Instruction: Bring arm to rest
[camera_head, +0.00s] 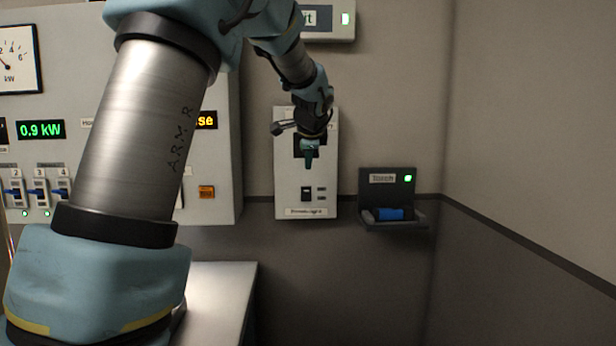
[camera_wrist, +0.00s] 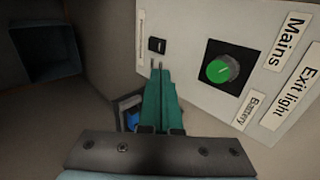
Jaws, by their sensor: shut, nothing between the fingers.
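The panel carries a green round knob (camera_wrist: 218,70) on a black square, with a Mains label (camera_wrist: 291,38), a Battery label (camera_wrist: 254,108) and an Exit light label (camera_wrist: 288,100). A small black switch (camera_head: 307,194) sits lower on the panel, below my fingers in the head view. My arm is bent and reaches out to the panel. I cannot tell whether the fingers touch it.
A torch holder (camera_head: 388,180) with a blue torch (camera_head: 388,214) is on the wall to the right. A large control board (camera_head: 215,160) with blue-handled breakers (camera_head: 38,193) is at left. A pale bench top (camera_head: 225,290) lies below it. The right wall (camera_head: 530,130) is bare.

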